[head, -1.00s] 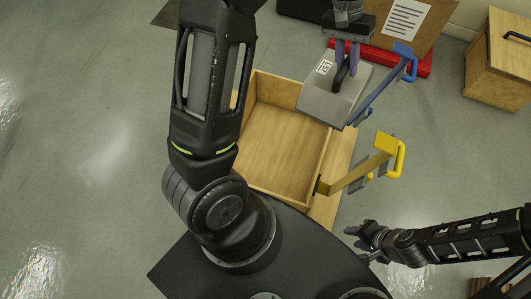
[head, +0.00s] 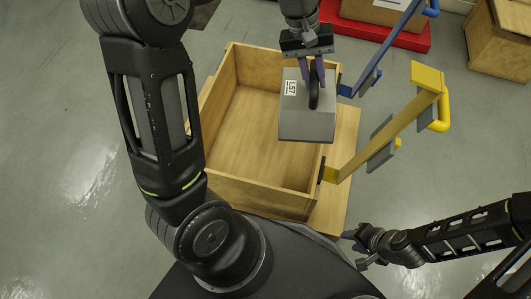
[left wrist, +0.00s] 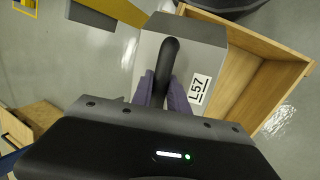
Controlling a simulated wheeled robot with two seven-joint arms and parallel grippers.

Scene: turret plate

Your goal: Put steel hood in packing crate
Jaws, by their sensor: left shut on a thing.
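The steel hood (head: 305,118) is a grey box-like cover with a black handle on top and a white label reading L57. My left gripper (head: 312,78) is shut on its handle and holds it over the right side of the packing crate. The packing crate (head: 250,194) is an open wooden box, and its visible floor is empty. In the left wrist view the hood (left wrist: 190,45) hangs from the fingers (left wrist: 165,95), with the crate (left wrist: 285,45) behind it to the right. My right gripper (head: 362,245) is low at the right, away from the crate; its finger opening is unclear.
A yellow arm with a handle (head: 385,133) and a blue one (head: 385,50) stick out at the crate's right side. A red base (head: 375,27) and another wooden box (head: 500,45) stand at the back right. Grey floor lies open at the left.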

